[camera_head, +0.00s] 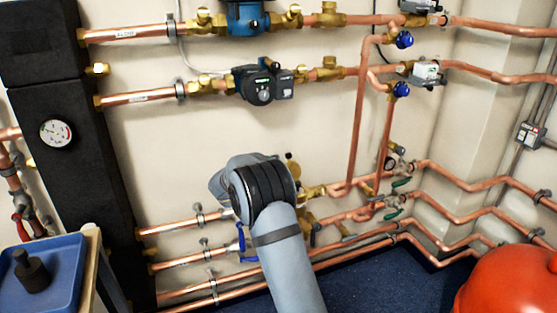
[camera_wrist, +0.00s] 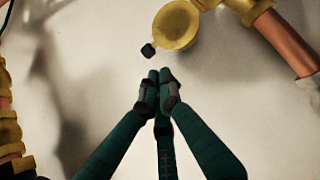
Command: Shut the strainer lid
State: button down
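The round brass lid (camera_wrist: 176,25) shows at the top of the wrist view, beside a brass fitting (camera_wrist: 236,8) on a copper pipe; it appears to stand out from the fitting. A small dark block (camera_wrist: 148,50) sits at its lower left edge. In the head view the brass lid (camera_head: 293,165) shows just above and right of my wrist. My gripper (camera_wrist: 158,88) has dark green fingers with their tips together and nothing visible between them. The tips are below the lid in the wrist picture, apart from it. In the head view my arm hides the gripper and part of the fitting.
Copper pipes (camera_head: 365,120) run along and up the wall around my arm. Blue valve handles (camera_head: 243,243) are close beside it. A pump (camera_head: 263,82) is above. A red vessel (camera_head: 510,285) stands lower right, a blue tray (camera_head: 60,275) lower left.

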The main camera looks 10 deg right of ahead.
jog(key=x, duration=0.5)
jog(key=shift+w+d+f, duration=0.1)
jog(key=shift+w+d, duration=0.15)
jog(key=shift+w, duration=0.05)
jog(key=shift+s+a+f+b, duration=0.1)
jog(key=shift+a+f+b, duration=0.05)
jog(key=shift+b, duration=0.25)
